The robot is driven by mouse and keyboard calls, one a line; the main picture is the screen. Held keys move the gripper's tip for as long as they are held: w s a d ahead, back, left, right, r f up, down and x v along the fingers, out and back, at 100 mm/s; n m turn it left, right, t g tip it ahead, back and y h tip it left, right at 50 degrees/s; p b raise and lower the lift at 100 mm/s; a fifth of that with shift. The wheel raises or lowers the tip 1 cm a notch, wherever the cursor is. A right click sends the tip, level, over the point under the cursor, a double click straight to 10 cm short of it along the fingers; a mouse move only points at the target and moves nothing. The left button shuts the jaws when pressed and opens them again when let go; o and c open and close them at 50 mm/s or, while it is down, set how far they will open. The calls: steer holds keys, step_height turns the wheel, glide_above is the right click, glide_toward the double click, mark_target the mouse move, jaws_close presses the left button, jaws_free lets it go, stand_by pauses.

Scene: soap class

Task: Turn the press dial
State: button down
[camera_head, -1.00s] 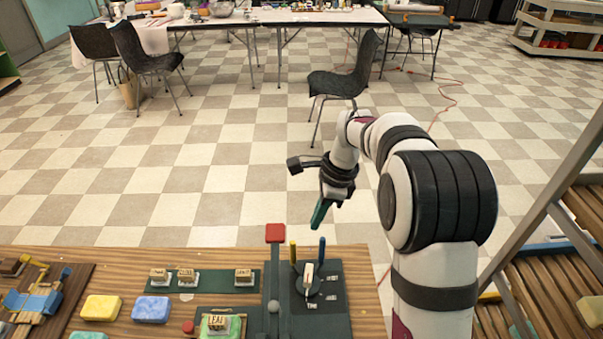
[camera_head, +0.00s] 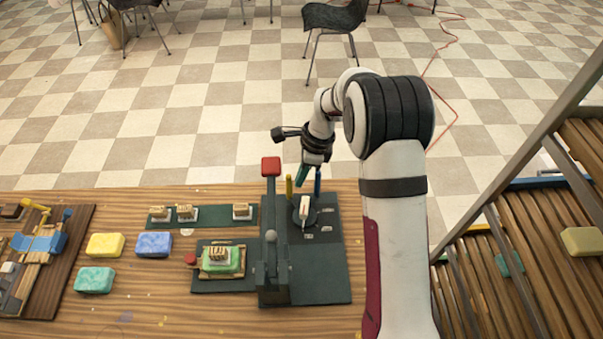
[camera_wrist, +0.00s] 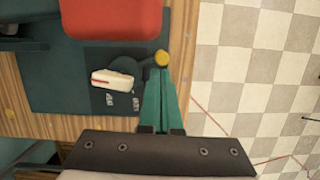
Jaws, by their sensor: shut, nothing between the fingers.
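The press dial (camera_head: 304,208) sits on the dark green press base, with a white pointer handle on a dark round hub. In the wrist view the white handle (camera_wrist: 115,79) lies left of my fingers, roughly crosswise, with small pale labels beside it. My gripper (camera_head: 302,183) has teal fingers that are shut and empty. In the wrist view my fingertips (camera_wrist: 162,72) overlap the area by the yellow peg; contact cannot be told. The handle is not gripped.
The press's red-topped lever (camera_head: 271,166) stands left of the dial. A green soap (camera_head: 222,262) with a stamp block sits on the press's left plate. Yellow (camera_head: 105,245), blue (camera_head: 154,244) and teal (camera_head: 94,280) soaps lie further left. A slatted rack (camera_head: 490,290) stands right.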

steer(key=shift+a+n, duration=0.45)
steer(key=shift+n, duration=0.35)
steer(key=shift+s+a+n+g, duration=0.3)
steer(key=shift+a+n+g, duration=0.35)
steer(key=shift+n, duration=0.75)
steer(key=shift+s+a, duration=0.4)
steer(key=shift+a, duration=0.15)
steer(key=shift+s+a, duration=0.1)
